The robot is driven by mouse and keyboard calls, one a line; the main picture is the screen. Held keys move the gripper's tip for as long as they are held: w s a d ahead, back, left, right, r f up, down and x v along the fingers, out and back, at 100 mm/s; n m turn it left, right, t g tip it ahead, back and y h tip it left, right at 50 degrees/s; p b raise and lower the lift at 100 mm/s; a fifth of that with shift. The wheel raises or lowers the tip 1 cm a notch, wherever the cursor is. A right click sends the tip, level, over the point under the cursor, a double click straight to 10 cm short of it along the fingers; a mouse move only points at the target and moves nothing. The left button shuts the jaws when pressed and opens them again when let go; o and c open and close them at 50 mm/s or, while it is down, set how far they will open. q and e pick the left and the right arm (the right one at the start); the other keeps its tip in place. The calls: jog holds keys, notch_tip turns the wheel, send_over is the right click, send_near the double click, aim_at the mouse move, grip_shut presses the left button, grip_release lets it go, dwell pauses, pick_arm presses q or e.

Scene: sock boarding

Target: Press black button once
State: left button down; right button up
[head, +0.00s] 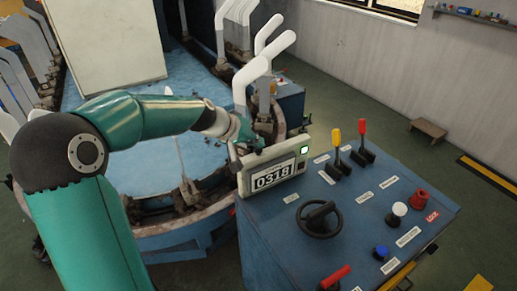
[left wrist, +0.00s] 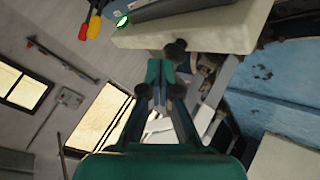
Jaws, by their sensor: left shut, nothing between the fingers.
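A pale counter box (head: 272,168) with a display reading 0318 stands at the back left of the blue control panel. It also shows at the top of the left wrist view (left wrist: 205,32). A small dark round knob (left wrist: 176,47) sits on the box edge there; it looks like the black button, though it is small and dim. My left gripper (head: 240,133) is at the back of the box. In the left wrist view its closed fingertips (left wrist: 160,68) are empty and just below the knob; I cannot tell whether they touch it.
The blue panel (head: 262,230) carries a black handwheel (head: 320,218), yellow (head: 335,138) and red (head: 361,129) levers, and white (head: 396,213), blue (head: 380,251) and red (head: 421,199) buttons. White sock forms (head: 250,78) stand close behind my gripper.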

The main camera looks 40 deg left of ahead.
aim_at(256, 149)
pick_arm(q)
jog(key=shift+f+b, duration=0.3)
jog(key=shift+f, duration=0.05)
dwell(0.6)
jog(key=shift+r+p, duration=0.75)
jog(key=shift+r, duration=0.3)
notch_tip(256, 149, up, 5)
jog(key=p, duration=0.4)
dwell(0.5)
